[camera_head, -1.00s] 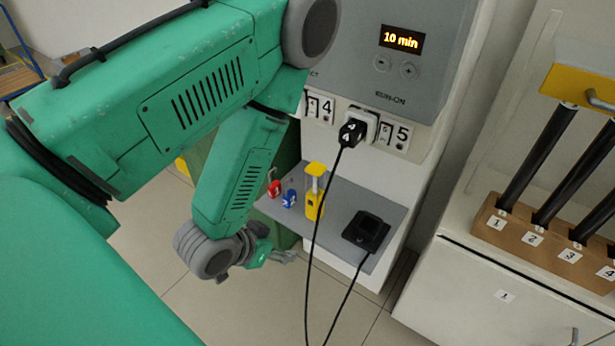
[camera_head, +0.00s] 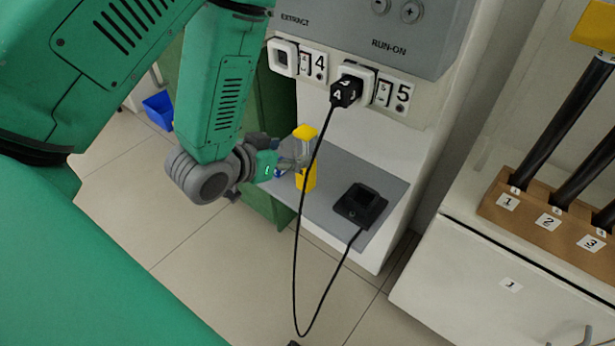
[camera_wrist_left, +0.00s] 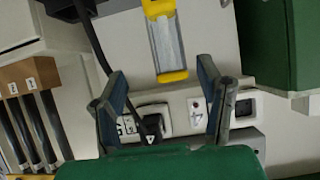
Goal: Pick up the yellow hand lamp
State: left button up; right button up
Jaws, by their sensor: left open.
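The yellow hand lamp (camera_head: 306,181) stands upright on the grey shelf (camera_head: 345,160). It has a yellow base, a pale middle and a yellow top. My left gripper (camera_head: 297,156) is open beside the lamp's middle in the head view, and hides part of it. In the left wrist view the lamp (camera_wrist_left: 166,48) shows between the two open fingers (camera_wrist_left: 161,74), with its yellow end just past the fingertips' line. I cannot tell whether the fingers are around it or short of it.
A black cable hangs from the black plug (camera_head: 346,92) and passes close to the lamp's right. A black cradle (camera_head: 361,205) sits right of the lamp. A wooden rod rack (camera_head: 545,216) stands at right.

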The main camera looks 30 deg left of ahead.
aim_at(298, 148)
pick_arm(q)
jog(key=shift+x, duration=1.2)
jog(key=shift+w+a+f+b, duration=0.3)
jog(key=shift+w+a+f, duration=0.05)
jog(key=shift+w+a, duration=0.1)
jog(key=b+x, duration=0.1)
jog(key=x, duration=0.3)
jog(key=shift+w+f, duration=0.1)
jog(key=shift+w, duration=0.1)
jog(key=shift+w+d, duration=0.15)
jog(key=shift+w, duration=0.05)
jog(key=shift+d, duration=0.15)
jog(key=shift+a, duration=0.25)
jog(key=c, duration=1.1)
jog(key=shift+s+a, duration=0.1)
jog(key=shift+a, duration=0.1)
grip_shut()
pick_arm(e)
jog(key=f, duration=0.2)
jog(key=shift+a+f, duration=0.3)
jog(key=shift+f, duration=0.05)
